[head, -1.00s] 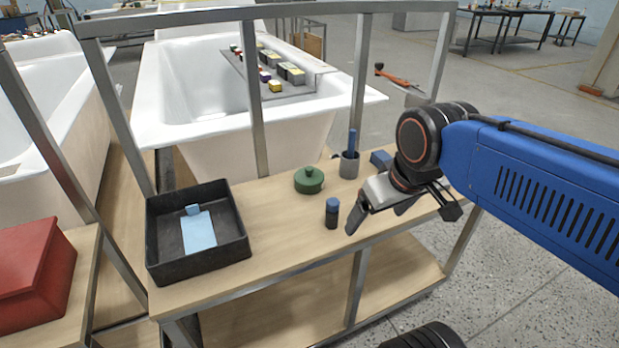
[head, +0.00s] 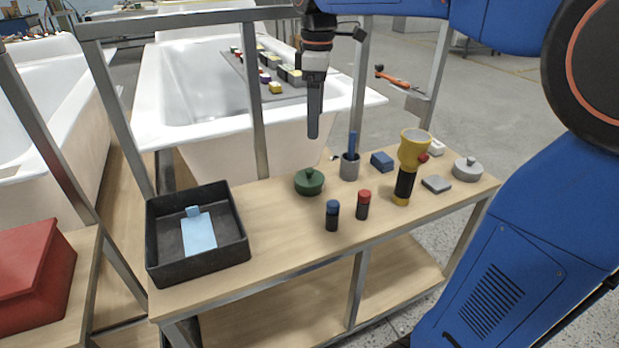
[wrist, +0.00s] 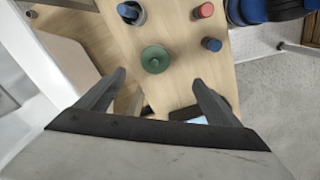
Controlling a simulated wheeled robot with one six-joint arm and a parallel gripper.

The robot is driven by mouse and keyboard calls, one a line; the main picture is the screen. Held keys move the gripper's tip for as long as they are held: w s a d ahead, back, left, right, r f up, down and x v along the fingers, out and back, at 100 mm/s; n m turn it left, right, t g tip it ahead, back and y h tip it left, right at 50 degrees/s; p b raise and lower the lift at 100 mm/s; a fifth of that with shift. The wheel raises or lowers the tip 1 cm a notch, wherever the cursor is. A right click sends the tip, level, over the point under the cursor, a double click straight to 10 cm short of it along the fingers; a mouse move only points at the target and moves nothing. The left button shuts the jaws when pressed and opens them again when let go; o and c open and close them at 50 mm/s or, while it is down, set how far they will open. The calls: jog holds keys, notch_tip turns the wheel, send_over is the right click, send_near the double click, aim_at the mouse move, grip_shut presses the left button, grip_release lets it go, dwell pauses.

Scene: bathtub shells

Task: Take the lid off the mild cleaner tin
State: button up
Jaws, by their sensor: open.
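A round green tin (head: 309,183) with a knobbed green lid stands on the wooden bench. A grey round tin (head: 467,170) with a knobbed lid stands at the bench's right end. I can read no label on either, so I cannot tell which holds mild cleaner. My gripper (head: 314,137) points down, above the green tin and apart from it. In the wrist view my gripper (wrist: 158,80) is open and empty, and the green tin (wrist: 155,58) shows beyond its fingertips, roughly between them, lid on.
A grey cup (head: 349,168) with a blue-handled thing stands behind right of the green tin. Blue-capped (head: 332,217) and red-capped (head: 363,206) bottles stand in front. A black tray (head: 247,251) is at left. Metal posts (head: 258,110) rise behind.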

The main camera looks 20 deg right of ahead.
jog(key=w, duration=0.2)
send_over(310, 170)
jog(key=shift+n, duration=0.4)
jog(key=f, duration=1)
jog(key=shift+s+f, duration=0.2)
jog(key=shift+f, duration=0.2)
jog(key=shift+w+f, duration=0.15)
jog(key=shift+f, duration=1.4)
jog(key=shift+w+f, duration=0.1)
jog(key=shift+f, duration=1.45)
jog(key=c, duration=1.1)
